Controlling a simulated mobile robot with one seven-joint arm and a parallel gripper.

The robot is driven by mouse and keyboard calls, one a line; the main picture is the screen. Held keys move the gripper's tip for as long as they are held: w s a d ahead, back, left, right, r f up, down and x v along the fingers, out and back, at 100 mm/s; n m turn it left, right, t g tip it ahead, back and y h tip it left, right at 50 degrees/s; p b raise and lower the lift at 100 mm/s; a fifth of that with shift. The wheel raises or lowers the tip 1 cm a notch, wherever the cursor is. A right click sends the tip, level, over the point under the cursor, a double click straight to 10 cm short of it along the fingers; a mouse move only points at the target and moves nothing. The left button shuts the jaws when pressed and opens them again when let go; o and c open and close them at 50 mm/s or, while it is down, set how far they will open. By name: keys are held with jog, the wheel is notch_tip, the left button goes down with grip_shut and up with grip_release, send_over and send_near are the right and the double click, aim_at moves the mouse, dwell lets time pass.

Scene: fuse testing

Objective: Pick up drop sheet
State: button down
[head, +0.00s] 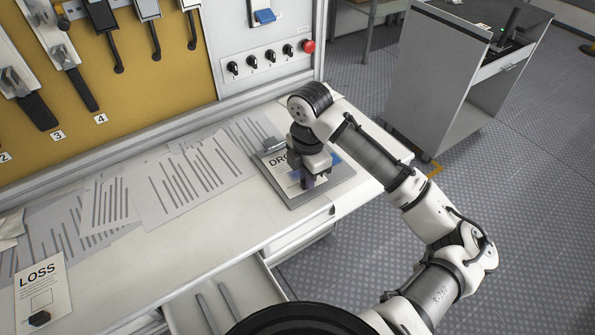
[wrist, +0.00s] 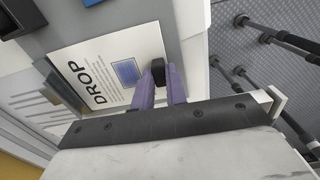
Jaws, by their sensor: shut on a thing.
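The drop sheet (head: 277,166) is a white page headed "DROP" with a blue picture. It lies on a grey clipboard (head: 340,172) near the right end of the workbench, partly hidden by my gripper (head: 309,182). In the wrist view the sheet (wrist: 112,62) shows its heading and blue square. My gripper (wrist: 159,76), with purple fingers, points down at the sheet's edge beside the blue square.
A "LOSS" sheet (head: 42,292) and several printed pages (head: 185,180) lie along the workbench (head: 215,235). A tool board (head: 140,85) and a switch panel (head: 268,62) with a red button stand behind. An open drawer (head: 225,300) is below. A grey cabinet (head: 440,75) stands apart at right.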

jog(key=shift+r, duration=0.1)
jog(key=shift+r+p, duration=0.5)
notch_tip(320, 180, up, 3)
jog(key=p, duration=0.2)
jog(key=shift+p, duration=0.3)
jog(key=s+d+b, duration=0.2)
jog(key=s+d, duration=0.8)
jog(key=s, duration=0.4)
jog(key=shift+s+d+f, duration=0.3)
jog(key=shift+f, duration=0.05)
